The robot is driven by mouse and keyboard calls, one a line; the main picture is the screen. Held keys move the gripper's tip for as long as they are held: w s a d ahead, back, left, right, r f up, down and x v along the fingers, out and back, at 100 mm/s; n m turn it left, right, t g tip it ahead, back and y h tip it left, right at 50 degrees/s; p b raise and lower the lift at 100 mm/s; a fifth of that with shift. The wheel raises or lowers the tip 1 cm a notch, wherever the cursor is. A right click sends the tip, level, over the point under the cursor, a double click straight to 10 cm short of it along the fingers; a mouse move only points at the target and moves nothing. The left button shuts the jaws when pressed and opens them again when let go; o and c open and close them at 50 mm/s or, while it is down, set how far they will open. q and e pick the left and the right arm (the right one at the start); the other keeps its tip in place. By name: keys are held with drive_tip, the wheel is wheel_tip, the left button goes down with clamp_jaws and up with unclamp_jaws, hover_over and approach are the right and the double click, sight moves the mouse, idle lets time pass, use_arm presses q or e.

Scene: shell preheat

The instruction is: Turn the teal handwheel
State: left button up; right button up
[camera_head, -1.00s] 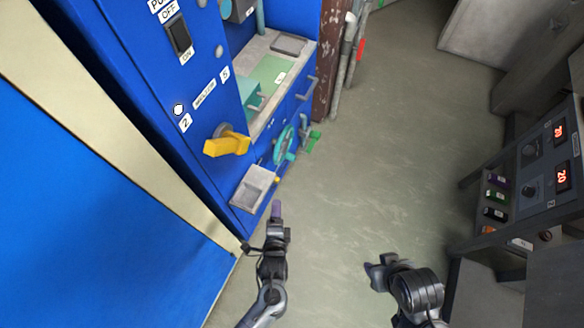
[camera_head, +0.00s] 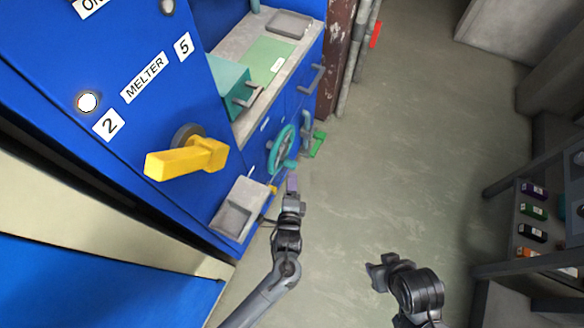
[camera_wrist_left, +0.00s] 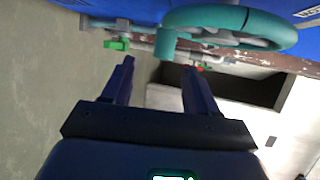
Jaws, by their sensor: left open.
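The teal handwheel (camera_head: 282,150) is mounted on the blue cabinet front, below the countertop, in the head view. In the left wrist view the handwheel (camera_wrist_left: 230,22) shows large at the top, with its teal knob (camera_wrist_left: 166,45) hanging from the rim. My left gripper (camera_head: 292,184) is just below the handwheel in the head view, apart from it. In the left wrist view its two fingers (camera_wrist_left: 158,82) are open with nothing between them. My right gripper (camera_head: 376,270) is over open floor at the lower right; its jaw opening is unclear.
A yellow lever (camera_head: 187,158) juts from the blue melter panel. A grey tray (camera_head: 238,208) sticks out left of my left gripper. A green valve handle (camera_head: 318,145) and pipes (camera_head: 354,60) stand beyond the wheel. A shelf (camera_head: 520,175) stands right; floor between is clear.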

sight(292, 169)
use_arm(q)
drive_tip(key=b+x, duration=0.1)
drive_tip(key=x, duration=0.1)
drive_tip(key=b+x, duration=0.1)
drive_tip(key=x, duration=0.1)
drive_tip(key=b+x, duration=0.1)
drive_tip(key=x, duration=0.2)
drive_tip(key=shift+r, duration=0.3)
drive_tip(key=shift+w+f+b, duration=0.25)
drive_tip(key=shift+w+b, duration=0.25)
drive_tip(key=shift+w, duration=0.35)
use_arm(e)
drive_tip(key=x, duration=0.4)
drive_tip(key=shift+w+f, duration=0.1)
drive_tip(key=shift+f, duration=0.2)
use_arm(q)
drive_tip(key=shift+r, duration=0.1)
clamp_jaws()
